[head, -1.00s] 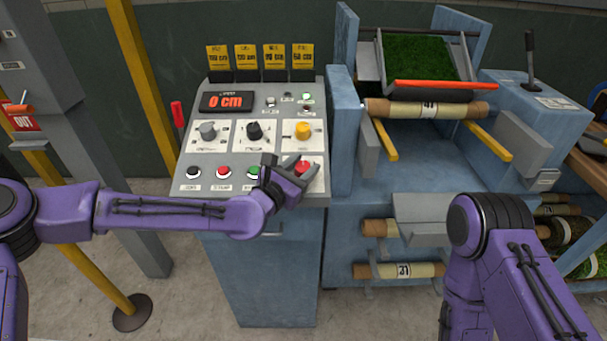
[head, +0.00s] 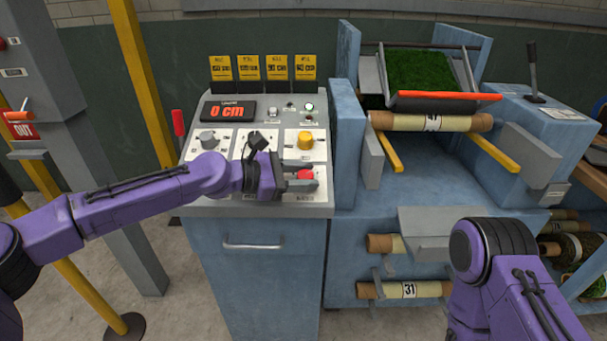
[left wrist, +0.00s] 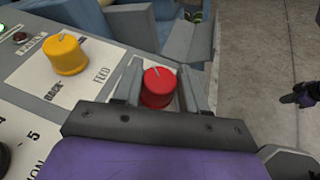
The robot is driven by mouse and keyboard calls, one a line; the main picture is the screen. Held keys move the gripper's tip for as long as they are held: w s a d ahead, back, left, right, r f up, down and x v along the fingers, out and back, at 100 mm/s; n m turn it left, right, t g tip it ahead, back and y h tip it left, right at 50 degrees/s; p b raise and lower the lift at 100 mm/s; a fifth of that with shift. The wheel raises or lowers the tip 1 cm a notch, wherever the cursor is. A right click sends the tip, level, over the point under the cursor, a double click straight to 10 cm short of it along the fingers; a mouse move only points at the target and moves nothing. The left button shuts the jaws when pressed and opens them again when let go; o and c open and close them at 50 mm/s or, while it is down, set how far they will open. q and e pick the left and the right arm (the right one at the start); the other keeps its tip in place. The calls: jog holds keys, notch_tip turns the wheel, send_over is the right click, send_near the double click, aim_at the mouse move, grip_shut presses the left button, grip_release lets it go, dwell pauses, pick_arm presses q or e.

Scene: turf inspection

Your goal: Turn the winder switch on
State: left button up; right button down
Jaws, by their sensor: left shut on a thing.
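The control panel (head: 190,200) has a red knob (head: 305,175) at its right front edge. In the left wrist view the red knob (left wrist: 158,86) sits upright between the two grey fingers of my left gripper (left wrist: 160,90). In the head view my left gripper (head: 303,175) reaches in from the left and is shut on the red knob, one finger on its far side and one on its near side. The knob's label is hidden, so I cannot read whether it is the winder switch.
A yellow knob (head: 305,141) stands behind the red one, marked FEED and BACK in the left wrist view. A display (head: 228,111) reads 0 cm. Black and grey knobs are partly behind my arm. A blue roller machine (head: 345,150) stands close on the right.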

pick_arm(q)
jog(key=shift+r+g, duration=0.2)
jog(key=shift+g, duration=0.1)
jog(key=o, duration=1)
jog(key=shift+d, duration=0.1)
jog(key=shift+w+d+f, duration=0.1)
jog(key=shift+f, duration=0.05)
jog(key=v, duration=1)
jog(key=shift+a+b, duration=0.3)
jog(key=shift+b, duration=0.05)
